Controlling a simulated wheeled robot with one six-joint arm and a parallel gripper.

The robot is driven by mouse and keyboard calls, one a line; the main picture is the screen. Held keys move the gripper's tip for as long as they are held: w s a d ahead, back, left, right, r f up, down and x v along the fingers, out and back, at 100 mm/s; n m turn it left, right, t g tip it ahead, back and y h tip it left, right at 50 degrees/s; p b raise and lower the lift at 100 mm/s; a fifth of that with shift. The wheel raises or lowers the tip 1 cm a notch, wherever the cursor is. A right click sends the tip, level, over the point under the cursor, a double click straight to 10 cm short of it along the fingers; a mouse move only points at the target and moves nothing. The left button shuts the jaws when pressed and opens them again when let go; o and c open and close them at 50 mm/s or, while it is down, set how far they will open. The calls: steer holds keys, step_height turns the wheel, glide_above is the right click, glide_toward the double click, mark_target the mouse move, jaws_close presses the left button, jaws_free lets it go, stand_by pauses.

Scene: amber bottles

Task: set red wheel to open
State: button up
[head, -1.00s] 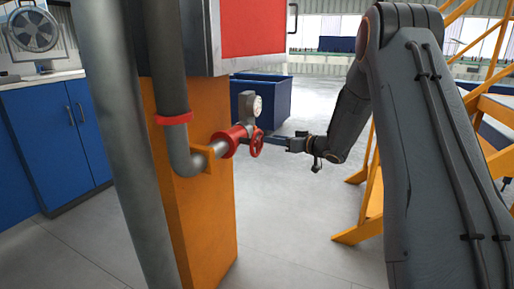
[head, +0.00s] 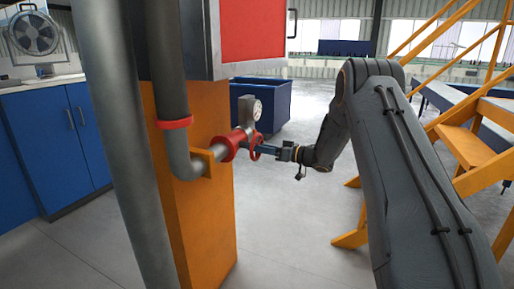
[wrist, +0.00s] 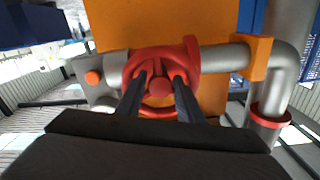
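My gripper (head: 262,148) is at the wheel from the right. In the wrist view the two dark fingers of my gripper (wrist: 160,88) are apart, one on each side of the hub, and reach over the wheel's face. Whether they touch the wheel I cannot tell.
The grey pipe (head: 177,90) bends below a red collar and passes an orange bracket (head: 205,163). The orange column (head: 205,220) stands behind. A blue bin (head: 270,100) is at the back. Yellow stairs (head: 470,150) stand right. The floor below my arm is clear.

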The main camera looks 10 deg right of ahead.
steer(key=shift+w+a, duration=0.1)
steer(key=shift+a, duration=0.05)
steer(key=c, duration=0.8)
steer(key=shift+o, duration=0.2)
